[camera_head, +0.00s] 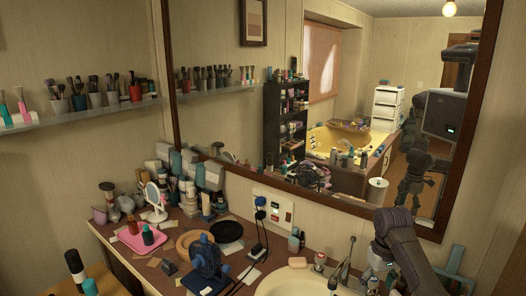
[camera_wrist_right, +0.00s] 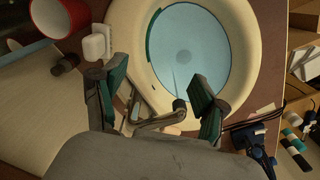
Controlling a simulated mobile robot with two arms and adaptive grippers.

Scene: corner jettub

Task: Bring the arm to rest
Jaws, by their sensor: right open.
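My right arm reaches in at the lower right of the head view, with its gripper (camera_head: 376,272) low over the counter beside the sink (camera_head: 285,284). The round cream sink (camera_wrist_right: 236,45) with a bluish bowl lies beyond the fingers. The metal faucet (camera_wrist_right: 160,121) shows between them; it also stands near the arm in the head view (camera_head: 345,262). I cannot tell whether the fingers touch anything. My left gripper is not in view.
A large framed mirror (camera_head: 345,195) hangs behind the counter. A pink tray (camera_head: 126,238), a dark blue device (camera_head: 207,262) and several bottles crowd the counter's left side. A soap bar (camera_head: 298,262) lies by the sink. A red cup (camera_wrist_right: 75,15) stands near the gripper.

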